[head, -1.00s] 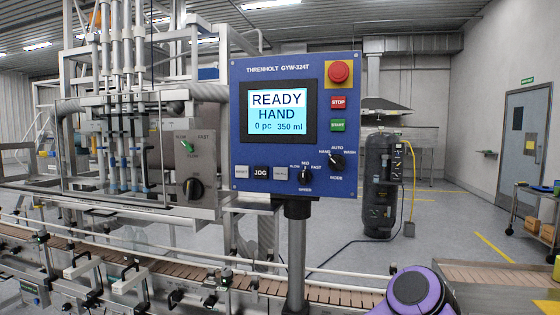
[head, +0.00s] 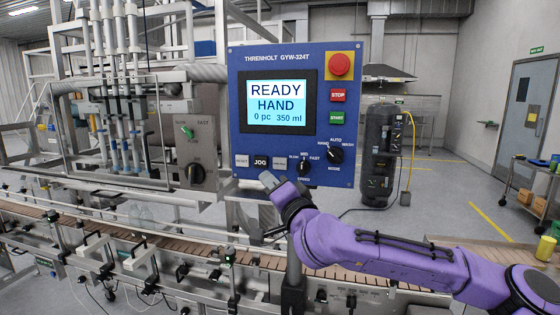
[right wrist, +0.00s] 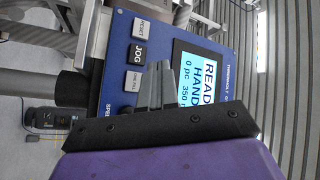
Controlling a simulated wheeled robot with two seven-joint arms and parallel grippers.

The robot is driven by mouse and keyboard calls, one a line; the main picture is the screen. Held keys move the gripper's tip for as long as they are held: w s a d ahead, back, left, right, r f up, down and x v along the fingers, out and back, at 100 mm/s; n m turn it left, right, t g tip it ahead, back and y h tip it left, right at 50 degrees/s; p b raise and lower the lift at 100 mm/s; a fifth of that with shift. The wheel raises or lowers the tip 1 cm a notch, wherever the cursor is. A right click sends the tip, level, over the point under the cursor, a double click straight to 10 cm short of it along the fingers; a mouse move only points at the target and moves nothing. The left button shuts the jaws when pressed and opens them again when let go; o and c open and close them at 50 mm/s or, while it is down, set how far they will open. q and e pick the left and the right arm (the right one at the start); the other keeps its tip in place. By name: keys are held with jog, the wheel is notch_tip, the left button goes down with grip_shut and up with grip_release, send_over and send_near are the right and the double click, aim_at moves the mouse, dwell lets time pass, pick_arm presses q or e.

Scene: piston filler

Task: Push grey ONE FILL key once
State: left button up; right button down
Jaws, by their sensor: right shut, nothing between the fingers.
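The grey ONE FILL key (head: 279,162) sits at the lower edge of the blue control panel (head: 240,100), right of the black JOG key (head: 260,161). In the right wrist view, the ONE FILL key (right wrist: 134,81) shows beside my fingers. My right gripper (head: 268,177) is shut and empty, its tips just below and slightly left of the key in the head view. The right wrist view shows the gripper (right wrist: 160,68) too. Whether the tips touch the panel cannot be told. The screen (head: 277,103) reads READY, HAND, 0 pc, 350 ml. My left gripper is out of view.
A white-grey RESET key (head: 242,160) is left of JOG. A speed knob (head: 304,168) and mode knob (head: 335,155) lie right of the key. Red STOP (head: 338,95), green START (head: 337,118) and the red emergency button (head: 340,65) are higher. A conveyor (head: 180,248) runs below.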

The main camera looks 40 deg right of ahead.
aim_at(280, 164)
jog(key=shift+w+f, duration=0.1)
jog(key=shift+w+d, duration=1.4)
jog(key=shift+d, duration=0.25)
jog(key=shift+w+d, duration=1.4)
jog(key=shift+d, duration=0.25)
jog(key=shift+w+d, duration=0.3)
jog(key=shift+d, duration=0.05)
